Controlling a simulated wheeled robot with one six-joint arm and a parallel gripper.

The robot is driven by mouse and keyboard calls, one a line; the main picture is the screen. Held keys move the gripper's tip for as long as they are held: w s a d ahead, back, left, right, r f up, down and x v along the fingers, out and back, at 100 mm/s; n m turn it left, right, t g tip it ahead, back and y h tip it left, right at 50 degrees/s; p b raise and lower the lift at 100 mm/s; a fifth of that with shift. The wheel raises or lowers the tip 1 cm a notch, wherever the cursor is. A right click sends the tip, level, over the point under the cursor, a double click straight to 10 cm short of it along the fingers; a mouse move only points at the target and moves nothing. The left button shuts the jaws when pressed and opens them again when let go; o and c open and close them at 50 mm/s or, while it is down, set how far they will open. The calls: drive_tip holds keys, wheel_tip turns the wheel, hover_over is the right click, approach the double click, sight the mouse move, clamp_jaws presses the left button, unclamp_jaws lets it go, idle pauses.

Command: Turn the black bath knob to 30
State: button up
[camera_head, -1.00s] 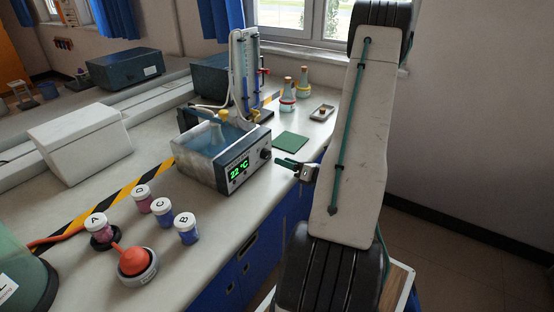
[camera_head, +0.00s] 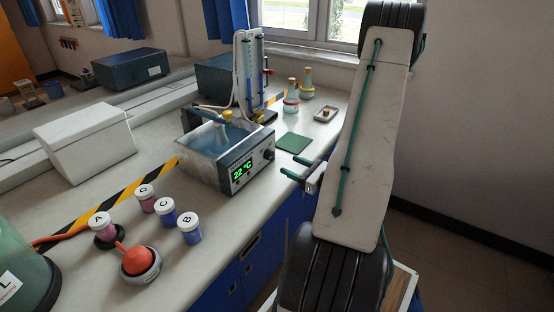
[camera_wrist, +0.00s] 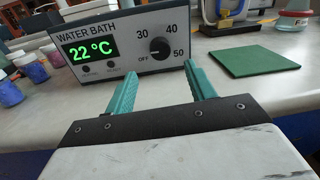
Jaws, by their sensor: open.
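The black bath knob (camera_wrist: 160,48) is on the front panel of the water bath (camera_head: 221,158), at the panel's right side. Its dial is marked OFF, 30, 40 and 50; the white pointer line appears to be toward OFF. The green display (camera_wrist: 87,49) reads 22 °C. The knob also shows in the head view (camera_head: 268,154). My gripper (camera_head: 304,171) is open and empty in front of the panel, its two green fingers apart. In the wrist view the fingers (camera_wrist: 160,80) point at the panel, with the knob beyond and between them. They are not touching it.
A green mat (camera_head: 294,143) lies right of the bath. Lidded jars (camera_head: 165,215) and a round device with an orange top (camera_head: 139,258) stand at the front left. A white box (camera_head: 85,140) stands behind them. Glassware on a stand (camera_head: 249,75) is behind the bath.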

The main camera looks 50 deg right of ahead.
sight(272, 156)
drive_tip(key=shift+w+n, duration=0.25)
drive_tip(key=shift+n, duration=0.05)
drive_tip(key=w, duration=0.7)
drive_tip(key=shift+w, duration=0.15)
drive_tip(key=c, duration=1)
